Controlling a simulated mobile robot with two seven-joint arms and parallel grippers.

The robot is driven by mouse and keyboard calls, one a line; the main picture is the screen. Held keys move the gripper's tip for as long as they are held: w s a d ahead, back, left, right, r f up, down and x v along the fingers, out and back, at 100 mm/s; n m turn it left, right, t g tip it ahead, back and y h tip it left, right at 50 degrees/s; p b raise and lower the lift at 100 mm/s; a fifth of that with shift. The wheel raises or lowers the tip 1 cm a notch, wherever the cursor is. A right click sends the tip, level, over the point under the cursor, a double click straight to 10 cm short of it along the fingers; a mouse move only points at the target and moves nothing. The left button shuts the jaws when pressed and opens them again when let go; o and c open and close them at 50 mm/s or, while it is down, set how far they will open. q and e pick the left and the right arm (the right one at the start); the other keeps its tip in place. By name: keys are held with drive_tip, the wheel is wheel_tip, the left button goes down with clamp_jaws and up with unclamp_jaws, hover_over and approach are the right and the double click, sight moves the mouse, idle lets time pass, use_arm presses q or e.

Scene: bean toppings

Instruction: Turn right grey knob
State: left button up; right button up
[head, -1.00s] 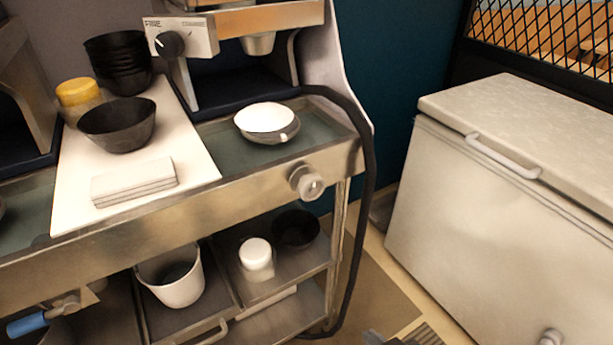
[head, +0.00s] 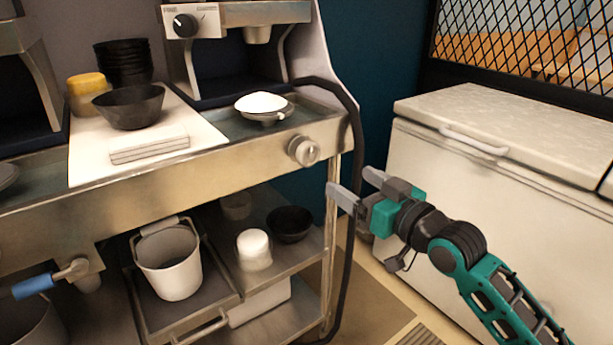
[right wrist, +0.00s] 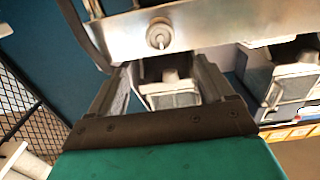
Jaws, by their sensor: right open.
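The right grey knob (head: 304,150) is a round metal knob on the front rail of the steel counter, near its right end. My right gripper (head: 350,185) is open and empty, to the right of the knob and a little below it, clear of the counter. In the right wrist view the knob (right wrist: 158,36) shows beyond the gap between the open fingers (right wrist: 163,72), above the fingertips. Nothing touches the knob. My left gripper is out of view.
A black hose (head: 356,130) hangs at the counter's right end, close to my right gripper. A white chest freezer (head: 440,190) stands to the right. A plate with a white heap (head: 261,102) sits above the rail. A lower shelf holds a white bucket (head: 169,265) and a black bowl (head: 290,224).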

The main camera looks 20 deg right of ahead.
sight(312, 153)
drive_tip(key=x, duration=0.4)
drive_tip(key=b+x, duration=0.1)
drive_tip(key=x, duration=0.6)
drive_tip(key=shift+w+a+r, duration=0.1)
drive_tip(key=shift+w+r, duration=0.2)
drive_tip(key=shift+r, duration=0.05)
drive_tip(key=shift+w+a, duration=0.25)
drive_tip(key=shift+w, duration=0.4)
drive_tip(key=c, duration=1)
